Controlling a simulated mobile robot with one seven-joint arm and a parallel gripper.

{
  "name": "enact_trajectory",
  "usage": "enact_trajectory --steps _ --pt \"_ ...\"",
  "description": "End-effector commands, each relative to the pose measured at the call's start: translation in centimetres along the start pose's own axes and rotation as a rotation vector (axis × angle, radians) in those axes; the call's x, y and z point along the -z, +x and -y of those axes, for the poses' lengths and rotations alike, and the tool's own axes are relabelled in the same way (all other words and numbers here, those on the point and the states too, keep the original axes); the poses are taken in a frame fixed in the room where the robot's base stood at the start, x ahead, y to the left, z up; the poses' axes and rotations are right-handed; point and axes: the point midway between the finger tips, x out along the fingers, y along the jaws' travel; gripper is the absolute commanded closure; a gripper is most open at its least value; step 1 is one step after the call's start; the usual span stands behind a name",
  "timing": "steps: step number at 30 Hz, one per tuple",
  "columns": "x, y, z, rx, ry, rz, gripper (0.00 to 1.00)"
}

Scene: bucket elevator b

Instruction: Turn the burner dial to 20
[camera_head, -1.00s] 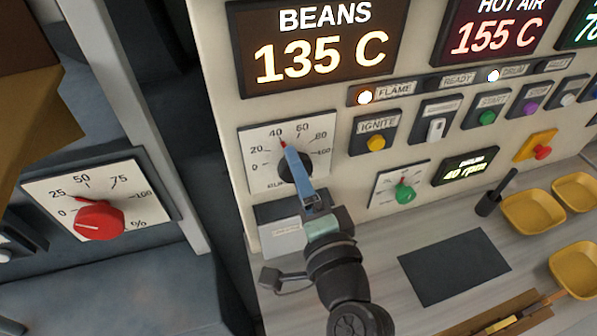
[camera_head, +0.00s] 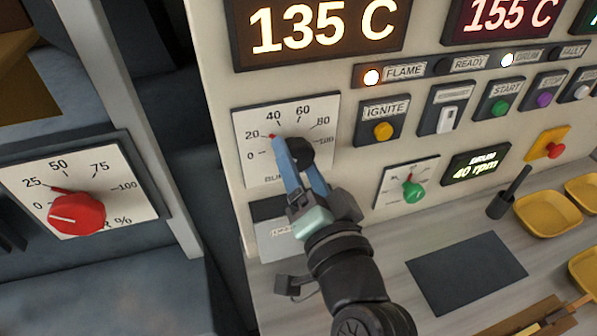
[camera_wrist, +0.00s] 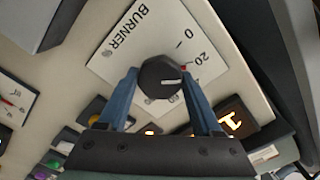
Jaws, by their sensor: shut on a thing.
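The burner dial is a black round knob (camera_head: 301,150) on a white scale plate (camera_head: 258,117) marked 0 to 100. A red pointer tip (camera_head: 272,135) shows between the 20 and 40 marks, just past 20. My gripper (camera_head: 292,158) is shut on the knob, with one blue finger on its left side and the other partly hidden at its lower right. In the wrist view the knob (camera_wrist: 158,76) sits between the two blue fingertips (camera_wrist: 160,80), and a white line on it points towards the right. The left finger covers part of the pointer in the head view.
The ignite button (camera_head: 383,131), a white switch (camera_head: 449,118) and a green dial (camera_head: 413,191) are to the right. A red dial (camera_head: 77,214) is on another panel at left. A counter with a dark mat (camera_head: 467,273) and yellow trays (camera_head: 548,214) lies below.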

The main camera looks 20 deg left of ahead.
Motion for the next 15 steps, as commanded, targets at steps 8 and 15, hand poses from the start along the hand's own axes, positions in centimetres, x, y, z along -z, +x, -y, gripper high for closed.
enact_trajectory --steps 8,15 --pt "-0.09 -0.02 -0.2 -0.002 -0.123 0.0 0.89" --pt "0.0 -0.02 -0.09 -0.002 -0.158 0.001 0.89"
